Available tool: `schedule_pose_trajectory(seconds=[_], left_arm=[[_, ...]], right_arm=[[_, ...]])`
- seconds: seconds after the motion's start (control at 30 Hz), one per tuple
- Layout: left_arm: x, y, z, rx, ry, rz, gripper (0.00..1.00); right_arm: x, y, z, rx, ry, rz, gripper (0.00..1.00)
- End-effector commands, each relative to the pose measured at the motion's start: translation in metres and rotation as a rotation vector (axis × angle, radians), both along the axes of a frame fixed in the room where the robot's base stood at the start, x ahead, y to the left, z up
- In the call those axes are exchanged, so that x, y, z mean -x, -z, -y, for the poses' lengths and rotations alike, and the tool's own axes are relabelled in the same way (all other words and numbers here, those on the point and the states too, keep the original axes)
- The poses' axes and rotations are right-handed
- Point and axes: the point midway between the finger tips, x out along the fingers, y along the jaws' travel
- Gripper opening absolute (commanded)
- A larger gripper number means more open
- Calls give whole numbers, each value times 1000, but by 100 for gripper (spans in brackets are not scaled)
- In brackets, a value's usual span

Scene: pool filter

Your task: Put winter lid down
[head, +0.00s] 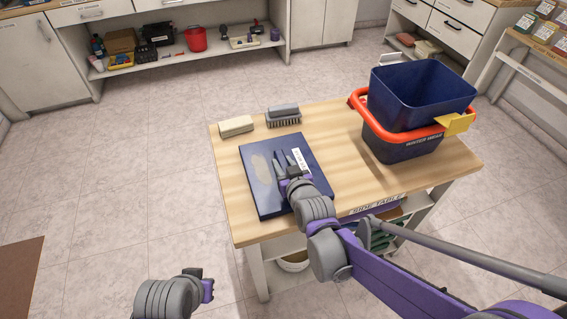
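The winter lid (258,192) is a flat dark blue panel with a white label (300,161) and a paler worn patch. It lies on the wooden side table (340,155), near the table's left front. My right gripper (283,158) is over the lid beside the label. Its grey fingers look parted with nothing between them; whether they touch the lid is unclear. My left gripper (203,280) is low at the bottom left, off the table and away from the lid. Its fingers are mostly hidden.
A dark blue bin (420,95) with an orange rim (395,125) and a yellow tab (455,123) stands at the table's right. A cream block (236,126) and a grey brush (284,116) lie behind the lid.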

Motion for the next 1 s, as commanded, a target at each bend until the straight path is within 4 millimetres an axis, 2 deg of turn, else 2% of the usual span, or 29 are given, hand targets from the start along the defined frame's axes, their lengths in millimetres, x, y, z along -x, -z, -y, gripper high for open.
schedule_pose_trajectory(seconds=[0.03, 0.13, 0.5, 0.67, 1.0], left_arm=[[0, 0, 0, 0, 0, 0, 0], [0, 0, 0, 0, 0, 0, 0], [0, -4, 0, 0, 0, 1, 0], [0, -8, 0, 0, 0, 3, 0], [0, -21, 0, 0, 0, 7, 0]], right_arm=[[0, 0, 0, 0, 0, 0, 45], [0, 0, 0, 0, 0, 0, 62], [1, -5, 0, 0, 0, 0, 62], [23, -13, 7, -1, 0, 0, 62], [85, -37, 28, -1, 0, 0, 62]])
